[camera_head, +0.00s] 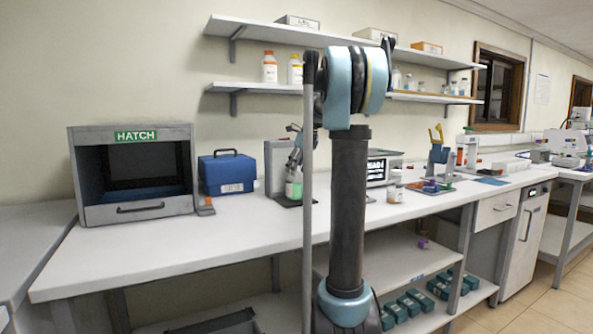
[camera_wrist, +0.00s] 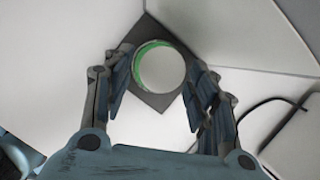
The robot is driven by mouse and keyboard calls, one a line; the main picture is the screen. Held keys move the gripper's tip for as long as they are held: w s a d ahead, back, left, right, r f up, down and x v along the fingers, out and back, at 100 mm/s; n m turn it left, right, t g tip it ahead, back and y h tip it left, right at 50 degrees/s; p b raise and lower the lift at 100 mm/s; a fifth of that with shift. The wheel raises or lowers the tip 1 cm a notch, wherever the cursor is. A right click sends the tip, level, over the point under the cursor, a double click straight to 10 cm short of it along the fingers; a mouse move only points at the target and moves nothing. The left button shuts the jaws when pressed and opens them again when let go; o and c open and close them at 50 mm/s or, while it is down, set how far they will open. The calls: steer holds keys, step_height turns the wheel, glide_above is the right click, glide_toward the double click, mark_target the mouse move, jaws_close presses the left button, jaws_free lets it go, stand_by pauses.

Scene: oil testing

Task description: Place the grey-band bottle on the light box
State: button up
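A bottle with a white round top and a green ring (camera_wrist: 160,67) sits between my fingers in the wrist view, over a dark square base (camera_wrist: 160,100). In the head view a green-labelled bottle (camera_head: 293,188) stands on the bench below my gripper (camera_head: 296,152). My gripper (camera_wrist: 160,88) is open, its fingers on either side of the bottle with gaps showing. Another bottle with a pale, greyish band (camera_head: 395,187) stands on the bench right of my arm; I cannot tell for sure it is the grey-band bottle. I cannot clearly identify the light box.
A grey hatch box (camera_head: 135,213) and a blue case (camera_head: 228,173) stand on the bench at left. A display unit (camera_head: 376,171) is behind my arm. A coloured tray (camera_head: 430,188) lies to the right. Clear bench (camera_head: 190,242) shows in front.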

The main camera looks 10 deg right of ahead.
steer(key=v, duration=1.2)
steer(key=shift+s, duration=0.15)
